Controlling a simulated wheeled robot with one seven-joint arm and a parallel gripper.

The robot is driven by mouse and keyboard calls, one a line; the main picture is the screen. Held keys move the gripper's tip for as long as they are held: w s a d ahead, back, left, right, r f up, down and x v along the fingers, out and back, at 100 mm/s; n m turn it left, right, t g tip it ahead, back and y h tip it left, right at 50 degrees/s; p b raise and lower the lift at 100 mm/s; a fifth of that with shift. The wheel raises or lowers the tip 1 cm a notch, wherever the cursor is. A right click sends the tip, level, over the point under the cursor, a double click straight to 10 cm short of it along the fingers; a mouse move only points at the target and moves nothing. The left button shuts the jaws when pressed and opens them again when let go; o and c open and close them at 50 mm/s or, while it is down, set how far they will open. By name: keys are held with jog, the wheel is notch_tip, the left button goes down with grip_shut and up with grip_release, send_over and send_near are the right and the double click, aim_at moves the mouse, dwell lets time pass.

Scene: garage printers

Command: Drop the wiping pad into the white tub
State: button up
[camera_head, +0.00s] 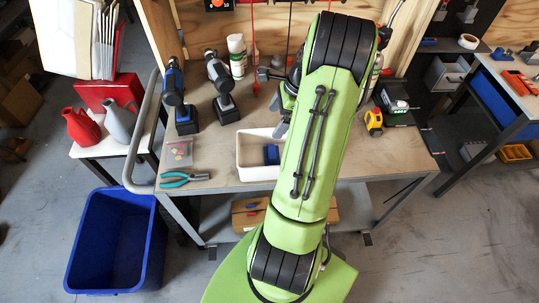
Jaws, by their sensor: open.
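The white tub (244,172) stands on the workbench near its front edge, left of my arm. My arm covers its right side. A small dark blue block (271,154), which looks like the wiping pad, is inside the tub against its right part. Part of it may be hidden behind my arm. My gripper (281,104) is open, behind the tub and above the bench. It is apart from the blue block, and my green arm hides much of it.
Two drills (219,84) stand behind the tub. Pliers (185,179) and a small bag (179,153) lie to its left. A yellow tape measure (373,122) and a black-green device (393,104) are on the right. A blue bin (116,240) stands on the floor at left.

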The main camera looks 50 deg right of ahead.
jog(key=p+v, duration=0.3)
jog(key=v, duration=0.8)
jog(key=shift+r, duration=0.35)
jog(key=shift+d, duration=0.15)
